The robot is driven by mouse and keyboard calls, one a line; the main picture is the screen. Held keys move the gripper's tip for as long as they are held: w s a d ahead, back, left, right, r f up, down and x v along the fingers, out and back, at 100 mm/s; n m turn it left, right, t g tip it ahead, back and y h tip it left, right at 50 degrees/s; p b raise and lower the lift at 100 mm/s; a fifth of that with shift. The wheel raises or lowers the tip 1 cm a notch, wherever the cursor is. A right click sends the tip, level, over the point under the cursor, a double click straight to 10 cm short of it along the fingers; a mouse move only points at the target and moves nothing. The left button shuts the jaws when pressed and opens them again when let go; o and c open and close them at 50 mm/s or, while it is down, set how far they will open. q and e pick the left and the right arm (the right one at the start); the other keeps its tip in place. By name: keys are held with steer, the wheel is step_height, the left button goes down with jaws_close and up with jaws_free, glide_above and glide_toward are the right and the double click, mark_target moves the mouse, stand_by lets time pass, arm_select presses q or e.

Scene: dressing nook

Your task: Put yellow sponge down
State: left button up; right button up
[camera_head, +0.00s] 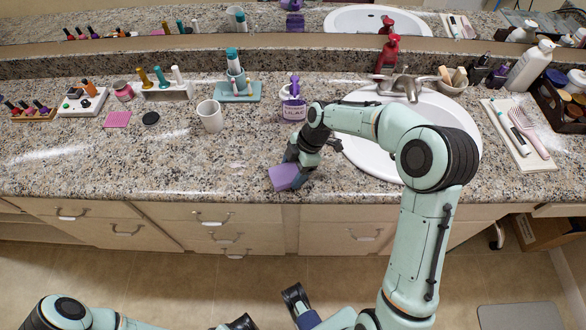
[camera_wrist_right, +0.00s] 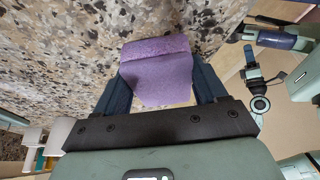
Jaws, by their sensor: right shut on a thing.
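A purple sponge block (camera_head: 284,178) is at the counter's front edge, and no yellow sponge shows. My right gripper (camera_head: 299,166) is shut on it, pointing down over the counter. In the right wrist view the purple sponge (camera_wrist_right: 157,72) sits between the two dark fingers, with speckled counter behind it. I cannot tell whether it touches the surface. Part of my left arm shows at the bottom of the head view, with dark finger-like parts (camera_head: 295,299) low in front of the drawers; its jaw state is unclear.
The speckled counter (camera_head: 190,165) is clear left of the sponge. A white cup (camera_head: 210,115), a purple pump bottle labelled LILAC (camera_head: 294,103) and a black disc (camera_head: 151,118) stand behind. The sink (camera_head: 357,150) is right, partly behind my arm.

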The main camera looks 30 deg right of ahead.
steer(key=shift+f, duration=0.15)
steer(key=o, duration=0.9)
steer(key=shift+o, duration=0.2)
steer(key=shift+r, duration=0.35)
steer(key=p+v, duration=0.1)
steer(key=v, duration=1)
steer(key=shift+d+r, duration=0.2)
steer(key=shift+r, duration=0.05)
